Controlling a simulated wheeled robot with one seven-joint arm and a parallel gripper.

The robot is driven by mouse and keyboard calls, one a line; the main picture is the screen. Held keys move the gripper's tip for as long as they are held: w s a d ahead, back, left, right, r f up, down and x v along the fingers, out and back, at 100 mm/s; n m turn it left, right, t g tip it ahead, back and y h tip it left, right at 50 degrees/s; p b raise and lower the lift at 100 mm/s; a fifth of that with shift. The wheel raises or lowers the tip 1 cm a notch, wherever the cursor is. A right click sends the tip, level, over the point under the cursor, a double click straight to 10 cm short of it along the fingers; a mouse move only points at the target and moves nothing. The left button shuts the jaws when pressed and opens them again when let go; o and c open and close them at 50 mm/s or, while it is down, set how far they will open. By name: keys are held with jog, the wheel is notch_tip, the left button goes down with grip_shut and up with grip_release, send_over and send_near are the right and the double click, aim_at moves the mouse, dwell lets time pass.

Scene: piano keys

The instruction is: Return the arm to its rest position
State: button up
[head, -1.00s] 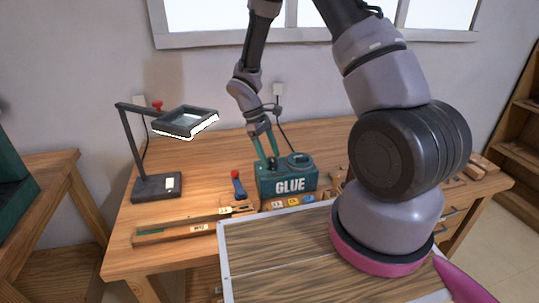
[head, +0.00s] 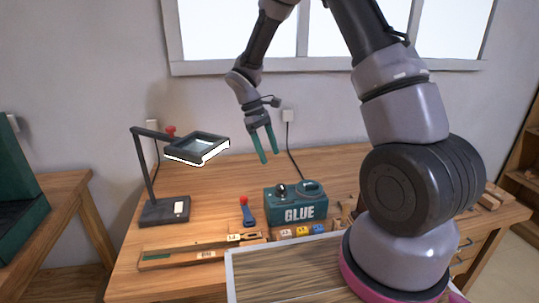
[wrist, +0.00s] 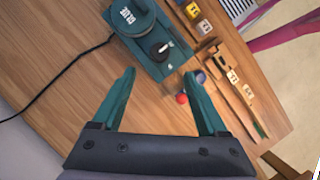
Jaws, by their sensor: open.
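My gripper (head: 267,146) hangs in the air above the back of the wooden desk, with its two green fingers apart and nothing between them. It also shows in the wrist view (wrist: 160,82), open and empty. The green glue box (head: 296,206) stands on the desk below and to the right of my gripper. In the wrist view the glue box (wrist: 150,42) lies beyond the fingertips. My arm rises from its base at the right, bends at the top and comes down to the gripper.
A black desk lamp (head: 164,209) stands at the left of the desk (head: 210,180). A blue tool with a red end (head: 246,212), long wooden pieces (head: 190,254) and small numbered blocks (head: 302,231) lie near the front. The wall and window (head: 240,35) are behind.

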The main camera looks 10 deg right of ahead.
jog(key=s+d+r+m+t+y, duration=0.1)
jog(key=s+d+r+m+t, duration=0.15)
jog(key=r, duration=0.65)
jog(key=s+d+r+m+t+y, duration=0.1)
jog(key=s+d+r+m+y, duration=0.15)
jog(key=r, duration=0.55)
jog(key=s+d+r+m+t+y, duration=0.2)
jog(key=s+d+r+m+t, duration=0.2)
jog(key=s+r+m+t, duration=0.3)
jog(key=s+r+m, duration=0.1)
jog(key=s+r, duration=0.4)
jog(key=s, duration=0.2)
jog(key=shift+s+r, duration=0.15)
jog(key=shift+r, duration=0.1)
